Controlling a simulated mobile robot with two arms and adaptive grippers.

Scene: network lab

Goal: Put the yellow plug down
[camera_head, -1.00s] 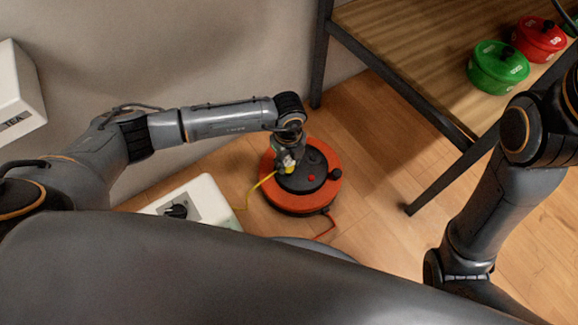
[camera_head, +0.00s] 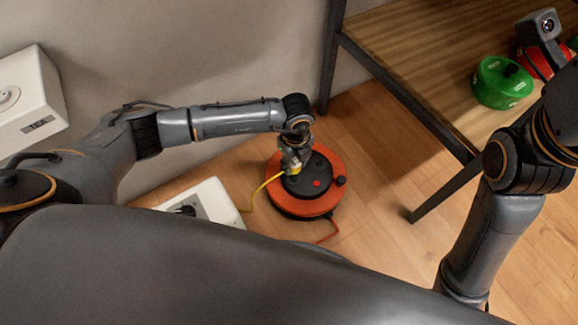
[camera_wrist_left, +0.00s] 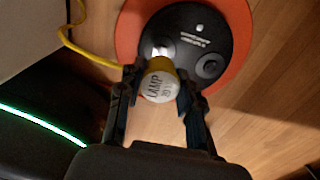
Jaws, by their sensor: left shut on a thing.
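The yellow plug (camera_wrist_left: 161,82) is between the fingers of my left gripper (camera_wrist_left: 157,92) in the left wrist view, with a white face marked "LAMP". In the head view my left gripper (camera_head: 292,166) is shut on the yellow plug (camera_head: 290,173), over the left part of an orange and black cable reel (camera_head: 322,205). A yellow cord (camera_head: 262,190) runs from the plug down to the left. I cannot tell whether the plug touches the reel. The hand of my right arm cannot be clearly made out.
A white socket box with a black plug (camera_head: 187,210) lies on the floor left of the reel. A white box marked "TEA" (camera_head: 38,125) is on the wall. Wooden floor right of the reel is clear.

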